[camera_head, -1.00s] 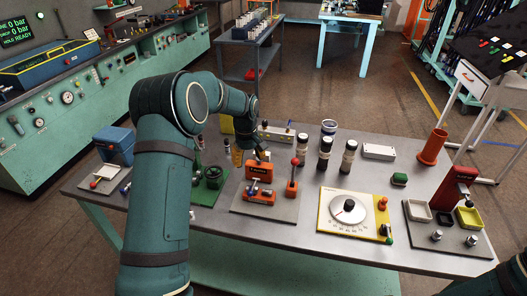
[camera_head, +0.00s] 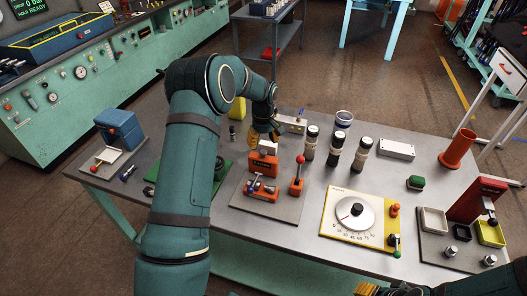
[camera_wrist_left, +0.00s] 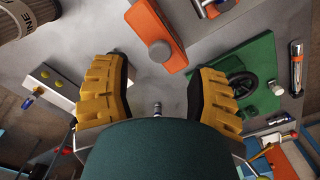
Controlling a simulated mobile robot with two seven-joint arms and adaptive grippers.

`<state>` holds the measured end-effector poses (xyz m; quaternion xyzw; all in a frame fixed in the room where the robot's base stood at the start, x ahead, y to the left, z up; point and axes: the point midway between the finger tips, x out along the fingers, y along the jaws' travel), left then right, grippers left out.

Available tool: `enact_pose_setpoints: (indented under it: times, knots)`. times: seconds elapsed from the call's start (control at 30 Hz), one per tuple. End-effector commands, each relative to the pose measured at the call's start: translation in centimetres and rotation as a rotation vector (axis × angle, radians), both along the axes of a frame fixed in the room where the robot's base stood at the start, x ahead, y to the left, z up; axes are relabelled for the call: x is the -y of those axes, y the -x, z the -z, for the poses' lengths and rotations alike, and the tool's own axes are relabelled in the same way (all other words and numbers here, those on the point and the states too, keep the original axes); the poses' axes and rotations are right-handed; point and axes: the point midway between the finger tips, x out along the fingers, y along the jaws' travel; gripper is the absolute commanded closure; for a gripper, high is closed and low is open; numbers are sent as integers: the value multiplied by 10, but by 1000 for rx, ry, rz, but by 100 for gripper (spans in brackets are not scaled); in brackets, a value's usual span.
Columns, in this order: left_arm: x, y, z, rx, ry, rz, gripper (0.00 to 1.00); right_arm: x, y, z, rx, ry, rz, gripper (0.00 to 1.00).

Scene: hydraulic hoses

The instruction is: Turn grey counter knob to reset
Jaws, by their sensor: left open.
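The orange counter unit (camera_head: 262,166) stands on a grey plate on the table, with a pale block on top in the head view. In the left wrist view, a round grey knob (camera_wrist_left: 160,51) sticks out from an orange body (camera_wrist_left: 153,22). My left gripper (camera_head: 263,134) is just behind the counter in the head view. In the wrist view its two yellow fingers (camera_wrist_left: 157,85) are spread with nothing between them; the knob is ahead of the gap, apart from both fingers. My right gripper (camera_head: 385,288) shows only partly at the bottom edge.
A red-knobbed lever (camera_head: 298,176) stands right of the counter. Black-and-white cylinders (camera_head: 335,148) stand behind it. A yellow-edged dial panel (camera_head: 352,217) is farther right. A green plate with a handwheel (camera_wrist_left: 245,82) lies close beside the left gripper in the wrist view.

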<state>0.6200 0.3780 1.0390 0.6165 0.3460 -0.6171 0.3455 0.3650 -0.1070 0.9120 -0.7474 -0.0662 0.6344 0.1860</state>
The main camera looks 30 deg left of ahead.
Motion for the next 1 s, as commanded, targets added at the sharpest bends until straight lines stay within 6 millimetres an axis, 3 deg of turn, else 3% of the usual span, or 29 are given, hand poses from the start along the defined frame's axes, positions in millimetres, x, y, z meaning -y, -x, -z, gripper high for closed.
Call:
enact_pose_setpoints:
  times: [0.1, 0.3, 0.73, 0.9, 1.0]
  knots:
    - [0, 1, 22, -3, 1, 0, 42, 0, 0, -1, 0, 0, 0, 53]
    - [0, 0, 45, 0, 0, 0, 42, 0, 0, -3, 0, 0, -1, 53]
    - [0, 0, 52, 1, 0, 0, 39, 0, 0, -3, 0, 0, -1, 53]
    - [0, 0, 52, 1, 0, 0, 99, 0, 0, -3, 0, 0, -1, 53]
    - [0, 0, 52, 1, 0, 0, 100, 0, 0, -3, 0, 0, -1, 53]
